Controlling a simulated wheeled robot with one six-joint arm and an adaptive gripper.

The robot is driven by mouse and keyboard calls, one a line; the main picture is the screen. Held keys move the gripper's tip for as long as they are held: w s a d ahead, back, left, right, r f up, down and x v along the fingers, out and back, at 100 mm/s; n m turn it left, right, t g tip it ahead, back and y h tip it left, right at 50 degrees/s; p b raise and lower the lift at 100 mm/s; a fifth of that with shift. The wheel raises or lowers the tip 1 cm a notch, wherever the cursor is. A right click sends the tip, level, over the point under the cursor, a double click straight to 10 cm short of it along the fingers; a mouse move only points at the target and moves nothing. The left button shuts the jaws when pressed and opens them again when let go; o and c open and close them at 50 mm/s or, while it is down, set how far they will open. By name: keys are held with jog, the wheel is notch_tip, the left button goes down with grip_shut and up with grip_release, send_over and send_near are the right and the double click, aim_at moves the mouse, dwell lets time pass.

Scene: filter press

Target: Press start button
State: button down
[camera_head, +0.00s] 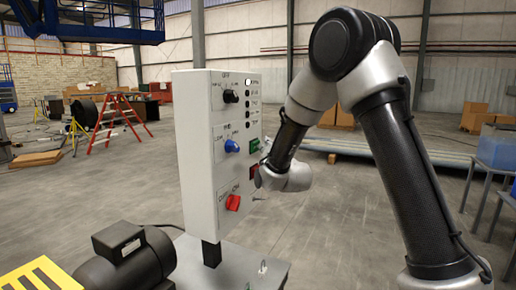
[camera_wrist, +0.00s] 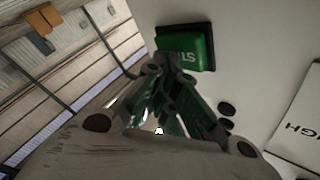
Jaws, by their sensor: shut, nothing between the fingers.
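The green start button (camera_head: 254,145) is on the front of the white control panel (camera_head: 205,160), in the right-hand column. In the wrist view the green button (camera_wrist: 186,48) sits in a black frame, with its lettering upside down and partly covered. My gripper (camera_wrist: 158,68) is shut and empty, its fingertips overlapping the button's lower left corner in the picture. I cannot tell whether they touch it. In the head view my wrist is close to the panel below the green button, and the fingers are not clearly visible.
A blue knob (camera_head: 232,146), a red knob (camera_head: 233,202) and a black knob (camera_head: 230,97) stick out from the panel. A dark red button (camera_head: 254,171) is just below the green one. A black motor (camera_head: 125,258) stands at the lower left.

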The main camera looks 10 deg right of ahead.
jog(key=shift+w+a, duration=0.15)
jog(key=shift+a, duration=0.1)
jog(key=shift+d, duration=0.1)
dwell(0.4)
jog(key=shift+s+d, duration=0.65)
jog(key=shift+d, duration=0.1)
jog(key=shift+s+d, duration=0.75)
jog(key=shift+d, duration=0.25)
jog(key=shift+s+d, duration=0.7)
jog(key=shift+d, duration=0.3)
